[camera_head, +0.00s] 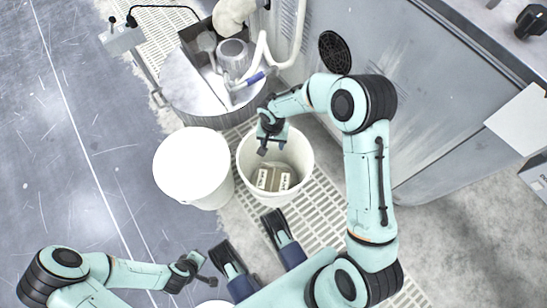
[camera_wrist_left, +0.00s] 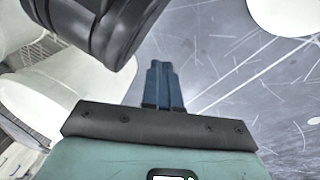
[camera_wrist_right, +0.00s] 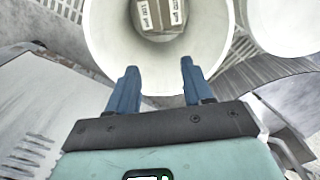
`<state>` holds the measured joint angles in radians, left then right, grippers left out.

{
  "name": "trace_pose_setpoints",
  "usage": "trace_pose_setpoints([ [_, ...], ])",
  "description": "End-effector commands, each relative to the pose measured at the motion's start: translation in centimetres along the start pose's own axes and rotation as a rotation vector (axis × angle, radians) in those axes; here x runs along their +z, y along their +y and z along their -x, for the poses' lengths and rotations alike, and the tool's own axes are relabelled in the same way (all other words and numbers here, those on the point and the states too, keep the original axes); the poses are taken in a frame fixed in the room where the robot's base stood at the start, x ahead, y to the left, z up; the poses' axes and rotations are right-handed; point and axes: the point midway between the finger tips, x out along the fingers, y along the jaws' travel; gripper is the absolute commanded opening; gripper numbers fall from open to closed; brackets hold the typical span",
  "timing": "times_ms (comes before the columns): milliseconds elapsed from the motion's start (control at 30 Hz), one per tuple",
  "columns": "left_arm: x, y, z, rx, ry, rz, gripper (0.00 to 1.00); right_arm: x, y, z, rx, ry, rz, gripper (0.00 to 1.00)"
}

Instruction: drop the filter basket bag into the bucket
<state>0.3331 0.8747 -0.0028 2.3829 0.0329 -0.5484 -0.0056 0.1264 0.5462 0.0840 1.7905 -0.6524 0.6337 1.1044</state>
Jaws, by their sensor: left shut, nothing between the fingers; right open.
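The filter basket bag (camera_head: 262,178) looks like a beige, box-like package with white labels. It lies at the bottom of the open white bucket (camera_head: 303,158). My right gripper (camera_head: 264,146) is above the bucket's opening, open and empty, apart from the bag. In the right wrist view, the bag (camera_wrist_right: 160,14) shows inside the bucket (camera_wrist_right: 215,45), beyond the spread blue fingers (camera_wrist_right: 158,68). My left gripper (camera_head: 208,279) is low at the left, away from the bucket. In the left wrist view its fingers (camera_wrist_left: 160,64) are together with nothing between them.
A white, closed-topped bucket (camera_head: 192,165) stands just left of the open one. Behind them is a round metal tank (camera_head: 195,90) with hoses and a pump. A grey machine cabinet (camera_head: 430,110) stands at the right. The grey floor (camera_head: 70,170) at the left is clear.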

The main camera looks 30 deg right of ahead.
Motion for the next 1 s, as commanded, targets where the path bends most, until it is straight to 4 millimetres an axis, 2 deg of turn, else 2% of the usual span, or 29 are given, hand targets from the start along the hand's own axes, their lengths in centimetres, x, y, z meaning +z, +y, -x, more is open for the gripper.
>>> trace_pose_setpoints([
  [33, -0.7, 0.6, 0.8, 0.010, 0.022, -0.006, 0.00, 0.0, -0.1, 1.7, -0.003, 0.004, 0.000, 0.51],
  [200, -2.6, 2.3, 2.4, 0.040, 0.089, -0.022, 0.00, 0.0, 0.0, 5.6, -0.003, 0.004, 0.001, 0.51],
  [333, -3.0, 3.0, 3.2, 0.052, 0.103, -0.029, 0.00, 0.0, 0.0, 7.9, -0.002, 0.003, 0.001, 0.51],
  [400, -2.5, 3.0, 3.5, 0.052, 0.089, -0.030, 0.00, 0.0, -0.1, 8.8, -0.002, 0.002, 0.001, 0.51],
  [600, -1.7, 3.0, 3.7, 0.052, 0.064, -0.032, 0.00, 0.0, 0.0, 10.0, -0.001, 0.001, 0.000, 0.51],
  [1000, -1.6, 3.0, 3.7, 0.051, 0.063, -0.032, 0.00, 0.0, 0.0, 10.0, -0.001, 0.000, 0.001, 0.51],
])
